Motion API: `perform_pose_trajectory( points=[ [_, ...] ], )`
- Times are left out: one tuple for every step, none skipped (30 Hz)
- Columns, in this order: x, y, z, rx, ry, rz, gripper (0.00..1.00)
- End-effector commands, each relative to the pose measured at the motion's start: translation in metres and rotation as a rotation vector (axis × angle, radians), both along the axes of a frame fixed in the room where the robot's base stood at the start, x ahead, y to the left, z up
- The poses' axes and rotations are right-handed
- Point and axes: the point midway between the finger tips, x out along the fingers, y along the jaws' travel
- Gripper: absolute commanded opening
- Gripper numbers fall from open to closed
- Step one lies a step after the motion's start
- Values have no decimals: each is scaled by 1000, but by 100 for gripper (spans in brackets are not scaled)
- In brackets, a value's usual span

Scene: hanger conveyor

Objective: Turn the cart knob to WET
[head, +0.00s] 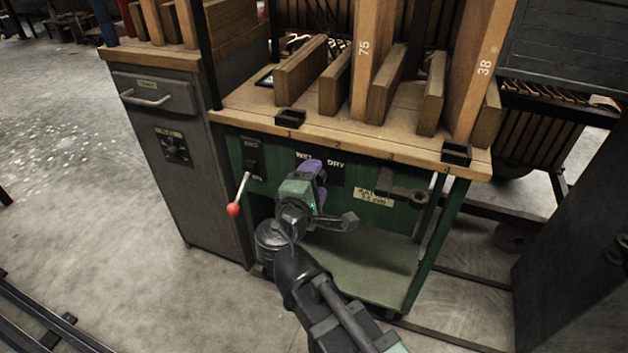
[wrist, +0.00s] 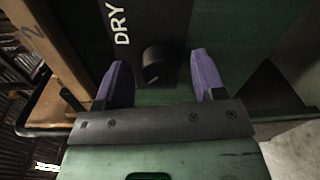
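The cart (head: 237,148) has a green front panel under a wooden top. A black plate on it carries white lettering that reads DRY at right and a partly covered word at left, probably WET. The round black knob (wrist: 157,65) shows in the wrist view beside the word DRY (wrist: 118,24); in the head view my gripper hides it. My gripper (wrist: 160,80) has two purple fingers spread apart, with the knob ahead between them and apart from both. In the head view my gripper (head: 318,172) is in front of the plate. The knob's pointer direction is too dark to tell.
A lever with a red ball (head: 233,209) sticks out left of my gripper. A dark bracket (head: 400,190) and a paper label (head: 373,197) are at right. Wooden boards (head: 301,70) stand on the top. A grey cabinet (head: 177,150) stands at left.

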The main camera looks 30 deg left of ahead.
Motion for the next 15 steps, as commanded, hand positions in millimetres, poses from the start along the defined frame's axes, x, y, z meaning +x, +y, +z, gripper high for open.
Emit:
perform_pose_trajectory(
  points=[
    [0,0,0,0,0,0,63],
    [0,0,0,0,0,0,63],
    [0,0,0,0,0,0,63],
    [0,0,0,0,0,0,63],
    [0,0,0,0,0,0,63],
    [0,0,0,0,0,0,63],
    [-1,0,0,0,-1,0,63],
    [-3,-1,0,0,-1,0,63],
    [-6,-2,1,0,-1,0,63],
    [-11,-3,1,0,-1,0,63],
    [-16,-4,2,0,-1,1,63],
    [-24,-6,2,0,0,3,63],
    [-31,-8,3,0,-1,2,63],
    [-39,-9,3,0,0,4,63],
    [-49,-12,4,0,0,3,63]
  ],
)
